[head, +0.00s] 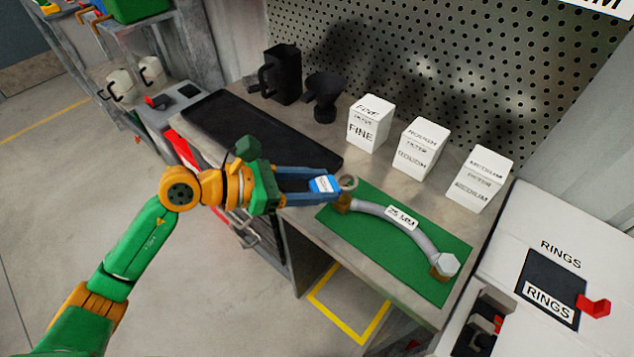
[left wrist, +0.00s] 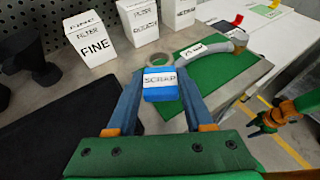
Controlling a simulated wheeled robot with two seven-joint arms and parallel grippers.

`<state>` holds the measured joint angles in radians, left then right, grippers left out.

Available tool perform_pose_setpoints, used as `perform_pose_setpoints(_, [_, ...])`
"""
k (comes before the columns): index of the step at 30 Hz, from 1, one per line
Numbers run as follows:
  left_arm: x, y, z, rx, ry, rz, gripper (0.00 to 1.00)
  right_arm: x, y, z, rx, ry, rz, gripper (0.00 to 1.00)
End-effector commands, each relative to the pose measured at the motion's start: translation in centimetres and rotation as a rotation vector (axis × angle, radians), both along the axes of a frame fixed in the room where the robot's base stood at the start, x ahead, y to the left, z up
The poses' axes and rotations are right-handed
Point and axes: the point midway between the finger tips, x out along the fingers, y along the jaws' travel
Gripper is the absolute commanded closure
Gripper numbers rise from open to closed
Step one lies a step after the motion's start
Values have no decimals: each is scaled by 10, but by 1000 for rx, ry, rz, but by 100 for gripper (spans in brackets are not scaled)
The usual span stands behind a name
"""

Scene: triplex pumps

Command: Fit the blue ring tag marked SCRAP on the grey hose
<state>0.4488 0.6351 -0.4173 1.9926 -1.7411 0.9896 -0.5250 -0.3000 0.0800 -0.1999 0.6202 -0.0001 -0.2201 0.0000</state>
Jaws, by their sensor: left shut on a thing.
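My left gripper (head: 322,186) is shut on the blue ring tag (head: 325,184), whose label reads SCRAP in the left wrist view (left wrist: 160,82). The tag's grey ring (head: 349,183) points away from the gripper, close to the near brass end of the hose. I cannot tell whether the ring touches it. The curved grey hose (head: 420,238) lies on a green mat (head: 390,262) and bears a white label. Its far end has a pale hex fitting. My right gripper (left wrist: 264,122) shows small at the right of the left wrist view; its jaws are unclear.
A black tray (head: 262,132) lies left on the bench, near a black jug (head: 280,76) and funnel (head: 322,98). A RINGS bin (head: 550,290) is at the right.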

Motion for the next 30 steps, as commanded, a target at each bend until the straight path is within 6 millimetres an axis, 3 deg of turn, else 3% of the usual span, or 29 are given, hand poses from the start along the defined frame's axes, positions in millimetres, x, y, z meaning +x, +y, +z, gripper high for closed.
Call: perform_pose_setpoints(30, [0,0,-23,-1,0,0,100,0,0,-23,0,0,0,50])
